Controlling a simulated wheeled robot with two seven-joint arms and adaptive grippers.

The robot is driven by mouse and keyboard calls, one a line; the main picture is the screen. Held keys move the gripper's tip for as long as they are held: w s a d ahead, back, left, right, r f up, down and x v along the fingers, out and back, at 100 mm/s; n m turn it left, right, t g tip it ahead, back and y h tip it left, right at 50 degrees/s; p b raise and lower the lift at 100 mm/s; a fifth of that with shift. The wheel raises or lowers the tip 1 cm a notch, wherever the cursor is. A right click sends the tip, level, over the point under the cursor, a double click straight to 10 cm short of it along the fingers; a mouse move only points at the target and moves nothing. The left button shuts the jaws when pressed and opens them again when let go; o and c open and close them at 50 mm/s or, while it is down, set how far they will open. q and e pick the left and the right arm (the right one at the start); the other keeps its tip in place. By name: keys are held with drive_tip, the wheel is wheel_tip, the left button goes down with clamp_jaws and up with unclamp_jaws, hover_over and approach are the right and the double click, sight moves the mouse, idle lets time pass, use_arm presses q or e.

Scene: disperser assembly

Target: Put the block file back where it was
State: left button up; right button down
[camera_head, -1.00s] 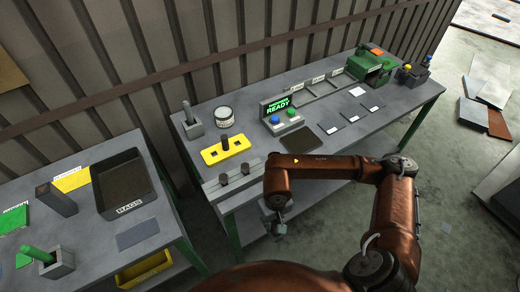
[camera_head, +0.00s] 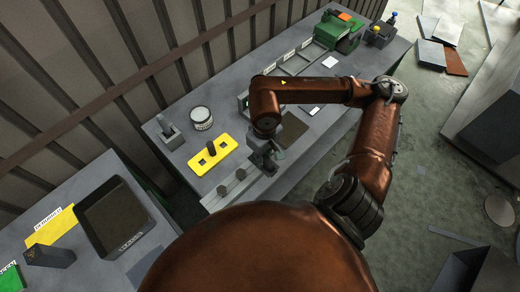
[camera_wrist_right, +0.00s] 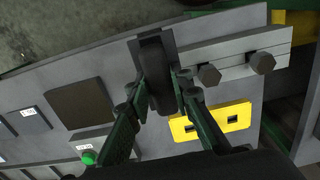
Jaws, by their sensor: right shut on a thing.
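My right gripper (camera_head: 264,160) is over the front of the workbench, beside the grey bar (camera_head: 236,183) with two bolts. In the right wrist view its fingers (camera_wrist_right: 163,93) are closed on both sides of a dark, long piece with a grey part at its far end, which I take as the block file (camera_wrist_right: 154,60). It lies just left of the grey bar (camera_wrist_right: 225,55). I cannot tell whether it touches the bench. My left gripper is not in view.
A yellow plate (camera_head: 222,159) with slots lies behind the bar. A white can (camera_head: 201,118) and a grey holder (camera_head: 167,130) stand further back. A dark square plate (camera_wrist_right: 80,103) lies beside the gripper. A left table carries a black bin (camera_head: 119,213).

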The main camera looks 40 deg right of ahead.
drive_tip(key=w, duration=0.1)
drive_tip(key=w+d+f, duration=0.2)
drive_tip(key=shift+w+d, duration=0.15)
drive_tip(key=shift+w, duration=0.1)
drive_tip(key=w+f, duration=0.1)
drive_tip(key=w+d+f, duration=0.1)
drive_tip(key=f, duration=0.1)
drive_tip(key=w+d+f, duration=0.1)
drive_tip(key=shift+f+p, duration=0.2)
drive_tip(key=shift+p, duration=0.15)
drive_tip(key=shift+w+f, duration=0.1)
drive_tip(key=shift+f, duration=0.1)
drive_tip(key=f, duration=0.2)
drive_tip(key=f+p, duration=0.1)
drive_tip(key=shift+w+d+f, duration=0.2)
drive_tip(key=shift+f, duration=0.15)
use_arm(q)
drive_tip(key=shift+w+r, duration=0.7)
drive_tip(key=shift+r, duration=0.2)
use_arm(e)
drive_tip(key=shift+f+b, duration=0.25)
drive_tip(key=shift+b, duration=0.15)
drive_tip(key=c, duration=1.7)
unclamp_jaws()
drive_tip(key=shift+r, duration=0.1)
drive_tip(key=shift+c, duration=0.2)
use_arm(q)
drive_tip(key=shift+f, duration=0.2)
